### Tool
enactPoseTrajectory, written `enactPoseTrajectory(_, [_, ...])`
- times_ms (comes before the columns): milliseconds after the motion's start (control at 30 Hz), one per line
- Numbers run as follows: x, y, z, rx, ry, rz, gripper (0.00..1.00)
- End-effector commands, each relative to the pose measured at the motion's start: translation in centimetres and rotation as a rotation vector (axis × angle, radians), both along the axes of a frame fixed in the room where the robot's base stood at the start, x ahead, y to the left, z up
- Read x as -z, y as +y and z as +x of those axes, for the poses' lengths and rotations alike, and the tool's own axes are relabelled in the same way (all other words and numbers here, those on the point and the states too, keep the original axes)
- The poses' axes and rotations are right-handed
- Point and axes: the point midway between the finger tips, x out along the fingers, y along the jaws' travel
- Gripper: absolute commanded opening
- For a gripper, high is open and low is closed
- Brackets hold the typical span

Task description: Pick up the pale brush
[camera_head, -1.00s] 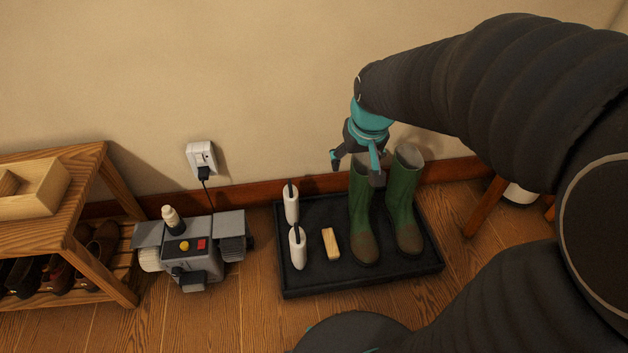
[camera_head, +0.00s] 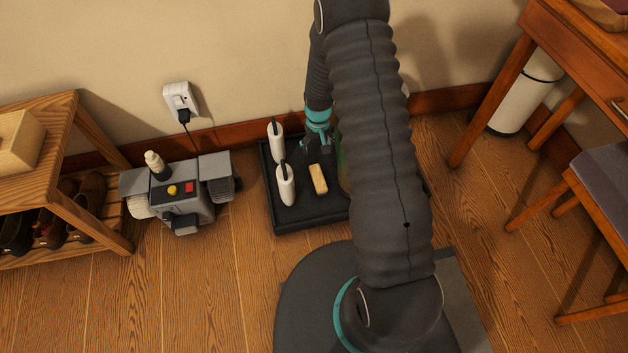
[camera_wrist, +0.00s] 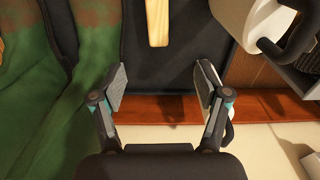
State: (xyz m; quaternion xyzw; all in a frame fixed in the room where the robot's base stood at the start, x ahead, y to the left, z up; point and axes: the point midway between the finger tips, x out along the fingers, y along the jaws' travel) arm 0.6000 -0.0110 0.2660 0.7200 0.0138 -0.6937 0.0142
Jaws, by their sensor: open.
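The pale brush (camera_head: 318,179), a small light wooden block, lies on the black tray (camera_head: 300,217) on the floor. In the wrist view the brush (camera_wrist: 158,22) is at the top middle, its far end cut off by the frame. My gripper (camera_head: 318,147) is over the tray near the wall-side end of the brush. In the wrist view my gripper (camera_wrist: 162,78) is open and empty, with its fingers spread to either side of the brush's line. The brush appears beyond the fingertips, not between them.
Two white objects with dark handles (camera_head: 276,143) (camera_head: 286,186) stand left of the brush. Green boots (camera_wrist: 95,75) are close on the other side, mostly hidden behind my arm in the head view. A grey machine (camera_head: 182,195) stands farther left. The wall is close behind.

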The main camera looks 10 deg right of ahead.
Motion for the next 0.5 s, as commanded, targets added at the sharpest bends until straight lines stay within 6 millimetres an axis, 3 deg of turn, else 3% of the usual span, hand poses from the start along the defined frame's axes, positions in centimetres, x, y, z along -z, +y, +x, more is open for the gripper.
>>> enactPoseTrajectory(33, [1.9, 0.0, -0.2, -0.001, 0.015, 0.000, 0.75])
enactPoseTrajectory(100, [3.7, 0.0, -0.4, -0.002, 0.025, 0.000, 0.75])
enactPoseTrajectory(500, [9.5, 0.0, -0.9, -0.003, 0.041, -0.001, 0.75])
